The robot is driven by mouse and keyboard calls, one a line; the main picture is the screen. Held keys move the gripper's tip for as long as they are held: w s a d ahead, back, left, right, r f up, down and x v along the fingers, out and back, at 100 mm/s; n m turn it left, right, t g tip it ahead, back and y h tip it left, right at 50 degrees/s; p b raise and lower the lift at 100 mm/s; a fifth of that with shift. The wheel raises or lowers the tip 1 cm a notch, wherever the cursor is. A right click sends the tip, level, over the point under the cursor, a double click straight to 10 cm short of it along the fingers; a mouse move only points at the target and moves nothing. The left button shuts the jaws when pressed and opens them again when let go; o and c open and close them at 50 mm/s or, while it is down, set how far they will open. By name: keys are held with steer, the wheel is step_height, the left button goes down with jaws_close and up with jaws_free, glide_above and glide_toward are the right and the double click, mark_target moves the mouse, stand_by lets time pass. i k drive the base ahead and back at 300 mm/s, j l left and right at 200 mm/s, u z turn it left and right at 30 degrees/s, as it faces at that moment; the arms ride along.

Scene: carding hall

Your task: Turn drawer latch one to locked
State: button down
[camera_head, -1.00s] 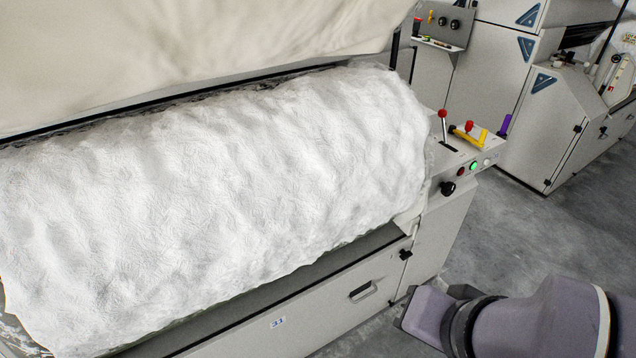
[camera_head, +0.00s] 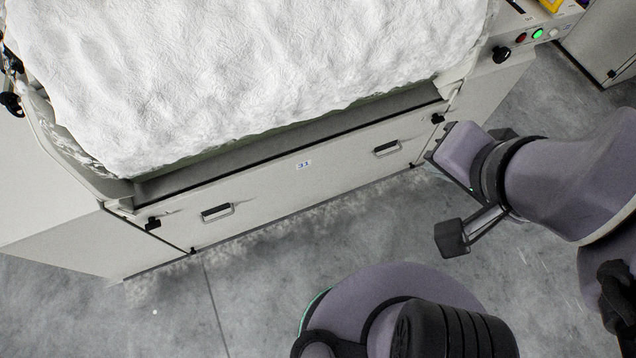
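The long drawer front (camera_head: 262,208) of the machine shows in the head view, with two pull handles and a small black latch near each end. The left latch (camera_head: 152,223) is at the drawer's left end and the right latch (camera_head: 437,118) at its right end. I cannot tell which is latch one, nor whether either is turned to locked. My gripper (camera_head: 447,200) is at the right, in front of the drawer's right end and seen from above. It appears apart from the latches.
White fibre batting (camera_head: 250,70) lies above the drawer. A control panel (camera_head: 550,30) with a black knob and red and green lights is at the upper right. The grey floor (camera_head: 260,290) before the drawer is clear apart from my own body, with fluff along the machine's foot.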

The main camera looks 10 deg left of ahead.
mark_target(152, 224)
steer(key=u, duration=2.6)
steer(key=i+u, duration=0.85)
steer(key=l, duration=0.05)
